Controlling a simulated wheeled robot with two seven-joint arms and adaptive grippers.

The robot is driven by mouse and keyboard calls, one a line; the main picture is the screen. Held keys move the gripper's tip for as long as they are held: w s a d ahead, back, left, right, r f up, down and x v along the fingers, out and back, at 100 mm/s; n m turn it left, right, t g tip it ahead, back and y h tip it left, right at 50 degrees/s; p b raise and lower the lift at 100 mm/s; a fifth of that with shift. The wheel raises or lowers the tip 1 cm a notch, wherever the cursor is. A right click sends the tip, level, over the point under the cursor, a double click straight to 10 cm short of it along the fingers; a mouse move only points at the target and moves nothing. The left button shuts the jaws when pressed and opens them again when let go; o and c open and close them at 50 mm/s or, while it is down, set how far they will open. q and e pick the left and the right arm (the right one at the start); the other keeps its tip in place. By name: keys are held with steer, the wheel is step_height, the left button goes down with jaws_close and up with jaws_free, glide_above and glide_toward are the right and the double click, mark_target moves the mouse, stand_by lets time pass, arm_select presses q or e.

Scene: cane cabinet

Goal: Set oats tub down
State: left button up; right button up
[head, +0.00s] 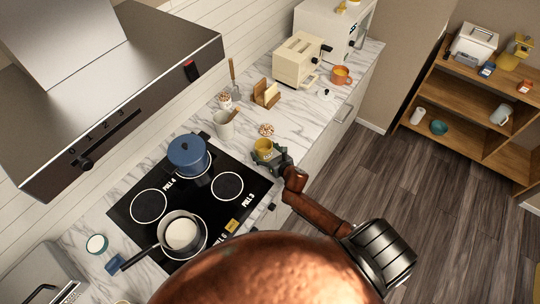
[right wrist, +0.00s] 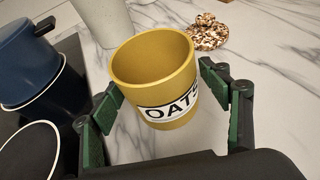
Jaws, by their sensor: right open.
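The oats tub (right wrist: 155,62) is a mustard-yellow open-topped cup with a white label reading OATS. In the head view the tub (head: 264,147) is on the marble counter, just right of the stove. My right gripper (head: 276,160) is low over the counter's front edge, beside the tub. In the right wrist view its green-padded fingers (right wrist: 162,93) are open, one on each side of the tub, with gaps showing between pads and wall. The tub's base appears to rest on the marble. My left gripper is not in view.
A blue lidded pot (head: 188,154) and a white-filled saucepan (head: 181,233) stand on the black stove (head: 190,197). A toaster (head: 300,60) and an orange mug (head: 341,75) stand farther back.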

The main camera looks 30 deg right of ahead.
steer(key=v, duration=1.2)
steer(key=shift+f, duration=0.1)
